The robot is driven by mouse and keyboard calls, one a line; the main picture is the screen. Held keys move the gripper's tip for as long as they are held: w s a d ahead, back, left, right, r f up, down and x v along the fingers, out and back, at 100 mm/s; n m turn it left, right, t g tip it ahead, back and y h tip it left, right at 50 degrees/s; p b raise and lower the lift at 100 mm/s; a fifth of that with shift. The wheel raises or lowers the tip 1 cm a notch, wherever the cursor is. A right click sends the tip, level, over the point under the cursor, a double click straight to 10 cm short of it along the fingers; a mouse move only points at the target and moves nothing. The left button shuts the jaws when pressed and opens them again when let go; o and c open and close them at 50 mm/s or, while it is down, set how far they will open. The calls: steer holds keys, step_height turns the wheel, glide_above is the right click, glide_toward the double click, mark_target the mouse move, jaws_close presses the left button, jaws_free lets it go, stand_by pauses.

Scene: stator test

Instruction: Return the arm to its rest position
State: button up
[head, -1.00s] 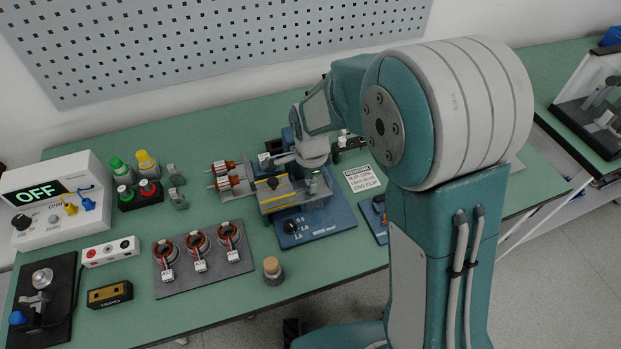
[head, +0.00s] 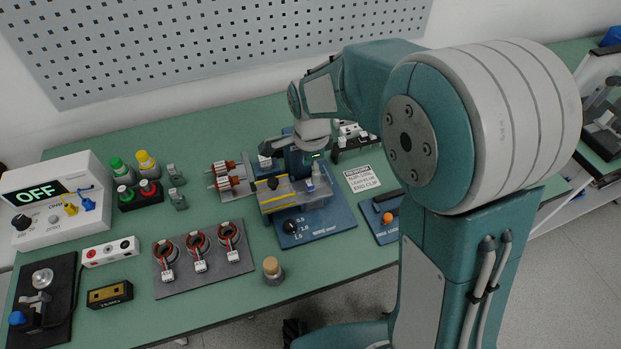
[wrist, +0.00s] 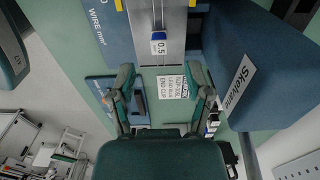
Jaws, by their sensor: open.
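My arm reaches over the green bench in the head view, its wrist above the blue-based wire machine (head: 320,226) with its grey rail and yellow strip. In the wrist view my gripper (wrist: 161,80) is open, with nothing between its two teal fingers. Beyond the fingertips is the machine's grey rail, carrying a small block marked 0.5 (wrist: 158,45). A printed sign (wrist: 172,87) shows between the fingers, farther off. In the head view my fingertips are not clearly seen.
A blue block marked Skelvane (wrist: 245,88) stands close on the right in the wrist view. The head view shows a stator plate (head: 205,273), a wooden-topped jar (head: 272,268), an OFF-display meter (head: 60,200) and a pegboard wall (head: 220,45).

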step_height(320, 180, up, 7)
steer(key=shift+f, duration=0.1)
stand_by(0.9)
steer(key=s+d+r+n+t, duration=0.2)
steer(key=s+d+r+n, duration=0.2)
steer(key=s, duration=0.5)
steer(key=s+d+r+n+t, duration=0.3)
steer(key=s+d+r+n, duration=0.1)
steer(key=s+d+n, duration=0.4)
steer(key=s+n, duration=0.2)
steer(key=shift+d+n+t, duration=0.2)
steer(key=shift+n+t, duration=0.1)
steer(key=shift+n, duration=0.1)
